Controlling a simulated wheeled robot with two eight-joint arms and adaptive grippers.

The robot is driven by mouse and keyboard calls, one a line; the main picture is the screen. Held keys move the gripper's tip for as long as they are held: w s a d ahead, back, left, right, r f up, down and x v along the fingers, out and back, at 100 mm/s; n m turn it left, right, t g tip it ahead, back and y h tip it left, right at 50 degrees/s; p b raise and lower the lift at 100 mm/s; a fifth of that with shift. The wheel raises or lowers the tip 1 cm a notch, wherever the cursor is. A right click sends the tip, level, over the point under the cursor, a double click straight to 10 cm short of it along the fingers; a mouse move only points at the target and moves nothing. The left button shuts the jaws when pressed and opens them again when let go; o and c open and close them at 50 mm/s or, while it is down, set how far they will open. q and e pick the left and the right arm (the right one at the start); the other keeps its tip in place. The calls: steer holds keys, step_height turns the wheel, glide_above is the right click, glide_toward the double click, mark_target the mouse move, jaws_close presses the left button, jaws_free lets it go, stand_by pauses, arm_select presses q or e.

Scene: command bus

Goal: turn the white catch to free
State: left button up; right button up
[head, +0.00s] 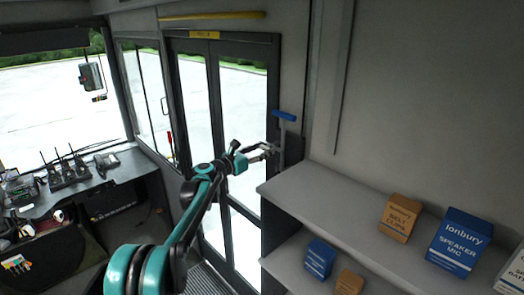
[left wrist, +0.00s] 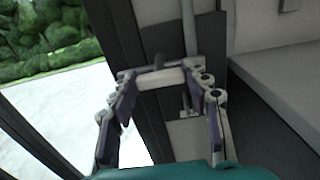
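A short white bar (left wrist: 162,79), which looks like the white catch, shows in the left wrist view in front of a dark post beside the door. A dark peg stands just above it. My left gripper (head: 265,151) reaches the door's right edge in the head view. In the left wrist view my left gripper (left wrist: 161,80) has its fingers spread wide, one tip at each end of the white bar. I cannot tell whether the tips touch it. The head view is too small to show the catch clearly. My right gripper is not in view.
A grey lever with a blue handle (head: 284,116) stands just above the left gripper. The glass double door (head: 222,110) is behind it. A grey shelf (head: 300,197) with boxes, including a blue speaker mic box (head: 459,243), is at the right. A desk with radios (head: 66,172) is at the left.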

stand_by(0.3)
arm_select(q)
steer(key=m+b, duration=0.2)
steer(key=m, duration=0.1)
steer(key=shift+f+m, duration=0.1)
steer(key=shift+m, duration=0.2)
steer(key=m+b, duration=0.2)
steer(key=m, duration=0.2)
steer(key=m+b, duration=0.1)
steer(key=m, duration=0.4)
steer(key=shift+b, duration=0.4)
steer(key=m+b, duration=0.1)
steer(key=m, duration=0.4)
steer(key=shift+m, duration=0.3)
steer(key=o, duration=1.2)
steer(key=shift+c, duration=0.2)
